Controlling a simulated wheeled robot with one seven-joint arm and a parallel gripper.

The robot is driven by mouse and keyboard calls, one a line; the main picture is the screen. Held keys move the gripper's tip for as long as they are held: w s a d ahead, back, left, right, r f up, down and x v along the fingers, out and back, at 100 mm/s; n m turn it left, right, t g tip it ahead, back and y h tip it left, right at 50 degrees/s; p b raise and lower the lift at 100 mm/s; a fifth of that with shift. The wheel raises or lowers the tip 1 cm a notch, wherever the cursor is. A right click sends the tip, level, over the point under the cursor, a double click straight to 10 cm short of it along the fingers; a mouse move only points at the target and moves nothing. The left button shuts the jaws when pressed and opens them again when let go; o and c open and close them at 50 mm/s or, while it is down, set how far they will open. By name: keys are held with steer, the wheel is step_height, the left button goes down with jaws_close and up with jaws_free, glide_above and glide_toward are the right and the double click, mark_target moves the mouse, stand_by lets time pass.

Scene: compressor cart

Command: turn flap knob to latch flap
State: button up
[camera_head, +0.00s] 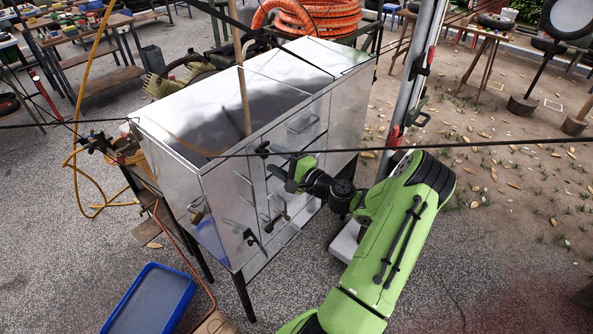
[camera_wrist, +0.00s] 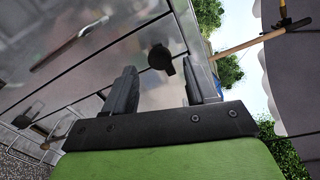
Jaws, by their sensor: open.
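A black round knob (camera_wrist: 160,57) with a small lever sits on the grey metal front of a cabinet, near a panel edge, in the wrist view. It also shows in the head view as a dark knob (camera_head: 263,149) near the cabinet's top front edge. My gripper (camera_wrist: 160,68) is open and empty, its two dark fingers apart on either side of the knob in the picture. No contact shows. In the head view my gripper (camera_head: 276,168) is close to the cabinet front beside the knob. The flap's exact outline and whether it is flush are unclear.
The shiny metal cabinet (camera_head: 170,130) has several bar handles and another dark knob (camera_head: 250,237) lower down. A wooden pole (camera_head: 242,85) stands against its top. A blue tray (camera_head: 150,300) lies on the ground at front left. A dark cable crosses the head view.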

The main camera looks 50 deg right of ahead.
steer(key=s, duration=1.3)
steer(key=shift+d+b, duration=0.2)
steer(key=shift+b, duration=0.25)
steer(key=w+a+r+n+g+y, duration=0.1)
steer(key=w+a+n+g+y, duration=0.1)
steer(key=a+n+g, duration=0.75)
steer(key=w+a+n+g+y, duration=0.3)
steer(key=a+n, duration=0.2)
steer(key=a, duration=0.9)
steer(key=s+a+r+n+h, duration=0.2)
steer(key=s+a+r+n, duration=0.1)
steer(key=s, duration=0.4)
steer(key=s+a+r+n+h, duration=0.3)
steer(key=s+a+r, duration=0.1)
steer(key=s+r, duration=0.3)
steer(key=shift+s+a+r+h, duration=0.2)
steer(key=shift+s+a+h, duration=0.05)
steer(key=shift+a+h, duration=0.1)
